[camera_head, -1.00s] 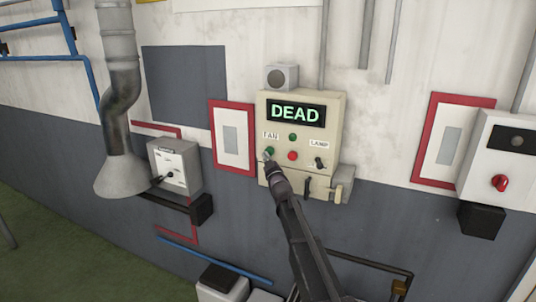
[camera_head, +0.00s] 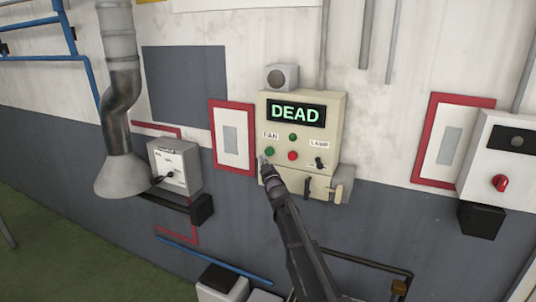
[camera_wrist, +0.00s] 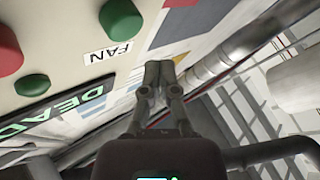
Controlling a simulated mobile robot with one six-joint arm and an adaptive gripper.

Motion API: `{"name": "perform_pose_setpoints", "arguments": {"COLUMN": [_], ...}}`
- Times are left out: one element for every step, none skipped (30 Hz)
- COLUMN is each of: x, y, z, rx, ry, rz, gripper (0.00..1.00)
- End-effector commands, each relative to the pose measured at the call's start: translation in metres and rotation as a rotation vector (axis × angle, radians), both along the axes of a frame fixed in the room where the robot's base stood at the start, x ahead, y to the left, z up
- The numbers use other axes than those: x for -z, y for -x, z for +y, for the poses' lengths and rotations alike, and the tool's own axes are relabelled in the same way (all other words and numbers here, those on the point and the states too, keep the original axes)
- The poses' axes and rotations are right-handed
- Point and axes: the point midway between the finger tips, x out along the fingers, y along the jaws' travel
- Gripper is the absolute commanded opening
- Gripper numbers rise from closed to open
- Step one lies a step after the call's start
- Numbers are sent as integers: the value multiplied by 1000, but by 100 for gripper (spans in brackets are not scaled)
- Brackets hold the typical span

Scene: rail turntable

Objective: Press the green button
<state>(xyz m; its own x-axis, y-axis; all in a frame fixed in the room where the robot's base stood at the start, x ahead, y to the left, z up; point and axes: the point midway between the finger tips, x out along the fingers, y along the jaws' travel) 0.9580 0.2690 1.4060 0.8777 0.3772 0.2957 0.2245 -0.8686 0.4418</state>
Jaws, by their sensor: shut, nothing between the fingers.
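The cream control box (camera_head: 330,140) hangs on the wall with a lit display reading DEAD (camera_head: 295,112). A green button (camera_head: 269,151) sits below the FAN label (camera_head: 270,136); it shows large at the top of the wrist view (camera_wrist: 121,19). A second, smaller green round piece (camera_head: 293,137) sits up and to the right, also in the wrist view (camera_wrist: 32,84). My gripper (camera_head: 262,160) is shut and empty, its tip just below and left of the green button in the head view. In the wrist view the fingertips (camera_wrist: 160,72) are apart from the button.
A red button (camera_head: 292,155) sits right of the green button, with a LAMP switch (camera_head: 319,163) beyond it. A lever (camera_head: 307,188) is on the lower box. A grey switch box (camera_head: 175,165) and a metal duct (camera_head: 122,100) stand to the left.

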Motion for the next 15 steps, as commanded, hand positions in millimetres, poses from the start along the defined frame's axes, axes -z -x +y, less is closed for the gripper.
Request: {"name": "perform_pose_setpoints", "arguments": {"x": [0,0,0,0,0,0,0,0,0,0,0,0,0,0,0], "y": [5,7,10,12,14,16,18,20,22,23,24,25,26,26,26], "z": [1,2,3,3,4,5,6,6,7,7,8,8,8,9,9], "rx": [0,0,0,0,0,0,0,0,1,1,1,1,1,0,1], "ry": [-1,-1,-1,0,0,0,-1,-1,-1,0,0,0,0,0,0], "rz": [0,0,0,0,0,0,0,0,0,0,0,0,1,1,1], "gripper": [0,0,0,0,0,0,0,0,0,0,0,0,0,0,0]}}
